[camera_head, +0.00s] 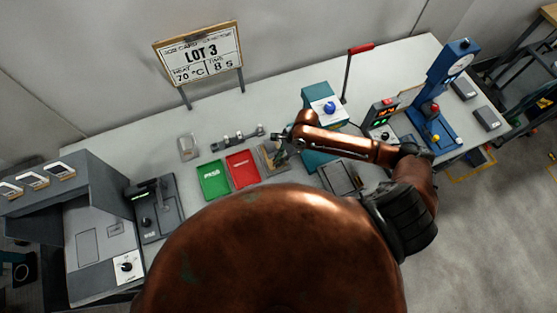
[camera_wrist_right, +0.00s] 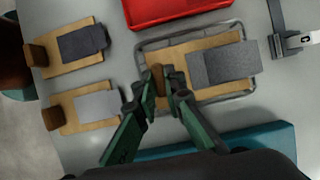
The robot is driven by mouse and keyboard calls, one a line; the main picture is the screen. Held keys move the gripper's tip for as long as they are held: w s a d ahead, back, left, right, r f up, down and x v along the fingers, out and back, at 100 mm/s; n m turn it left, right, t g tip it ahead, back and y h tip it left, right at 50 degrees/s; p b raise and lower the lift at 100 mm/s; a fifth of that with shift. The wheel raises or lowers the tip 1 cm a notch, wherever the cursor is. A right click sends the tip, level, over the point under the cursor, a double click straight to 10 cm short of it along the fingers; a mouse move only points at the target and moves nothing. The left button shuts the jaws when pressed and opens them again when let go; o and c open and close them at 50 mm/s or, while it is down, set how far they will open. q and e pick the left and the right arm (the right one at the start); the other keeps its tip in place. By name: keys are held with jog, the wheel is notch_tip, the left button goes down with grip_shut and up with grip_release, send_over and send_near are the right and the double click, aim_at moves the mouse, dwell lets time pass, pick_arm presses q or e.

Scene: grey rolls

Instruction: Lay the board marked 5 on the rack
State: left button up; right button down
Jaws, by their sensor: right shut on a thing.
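In the right wrist view, a wooden board (camera_wrist_right: 180,66) with a grey roll or slab (camera_wrist_right: 224,63) on it lies over a wire rack (camera_wrist_right: 140,58); whether it bears fully on the wires I cannot tell. My right gripper (camera_wrist_right: 162,82) is shut on the wooden handle at the board's near-left end. No number is readable on the board. In the head view my right gripper (camera_head: 284,142) is over this board (camera_head: 268,157), partly hiding it. My left gripper is in neither view.
Two more boards (camera_wrist_right: 92,63) (camera_wrist_right: 70,126) with grey pieces lie left of the rack in the wrist view. A red tray (camera_head: 243,169) and green tray (camera_head: 213,180) sit beside the rack. A teal box (camera_head: 325,104) and blue press (camera_head: 447,80) stand to the right.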

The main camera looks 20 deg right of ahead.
jog(key=shift+f, duration=0.2)
jog(key=shift+f+p, duration=0.15)
jog(key=shift+p, duration=0.15)
jog(key=c, duration=2)
grip_release()
jog(key=shift+r+b, duration=0.3)
jog(key=shift+b, duration=0.1)
jog(key=v, duration=1.2)
jog(key=shift+r, duration=0.1)
